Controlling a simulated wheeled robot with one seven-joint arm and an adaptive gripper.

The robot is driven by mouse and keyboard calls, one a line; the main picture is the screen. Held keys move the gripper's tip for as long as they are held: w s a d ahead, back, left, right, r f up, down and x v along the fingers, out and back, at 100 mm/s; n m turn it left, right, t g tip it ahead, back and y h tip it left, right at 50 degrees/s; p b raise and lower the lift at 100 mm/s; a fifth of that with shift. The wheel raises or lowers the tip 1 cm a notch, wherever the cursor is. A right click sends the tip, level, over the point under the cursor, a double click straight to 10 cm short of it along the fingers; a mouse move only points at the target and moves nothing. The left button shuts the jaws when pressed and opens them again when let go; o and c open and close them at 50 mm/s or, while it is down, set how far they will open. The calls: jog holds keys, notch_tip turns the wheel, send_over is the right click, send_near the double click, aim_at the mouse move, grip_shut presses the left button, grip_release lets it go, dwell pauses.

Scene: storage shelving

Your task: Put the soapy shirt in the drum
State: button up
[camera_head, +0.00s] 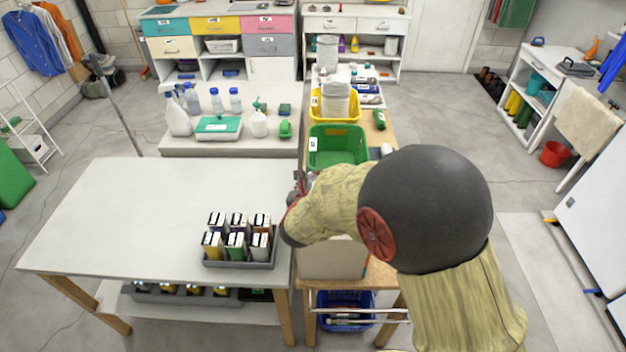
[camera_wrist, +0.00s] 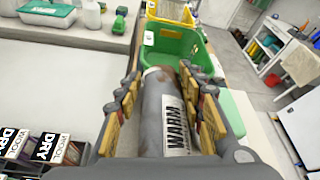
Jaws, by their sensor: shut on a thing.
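My gripper (camera_wrist: 162,92) is shut on a grey, worn cylinder (camera_wrist: 163,115) with a white label reading "WARM". Its fingers press on both sides of the cylinder. In the head view, the gripper (camera_head: 299,188) shows partly beyond my arm, near the white table's right edge; my arm hides most of it and what it holds. I cannot make out a soapy shirt or a clear drum. A blue shirt (camera_head: 33,42) hangs on the left wall, and a blue cloth (camera_head: 612,68) hangs at the far right; neither shows visible suds.
A green crate (camera_head: 338,138) and a yellow crate (camera_head: 335,102) stand on the wooden bench beyond the gripper. A grey tray (camera_head: 240,263) of labelled boxes sits on the white table (camera_head: 130,210), whose left side is clear. White bottles (camera_head: 178,122) stand behind.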

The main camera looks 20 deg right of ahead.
jog(key=shift+f, duration=0.15)
jog(key=o, duration=1.2)
jog(key=shift+o, duration=0.2)
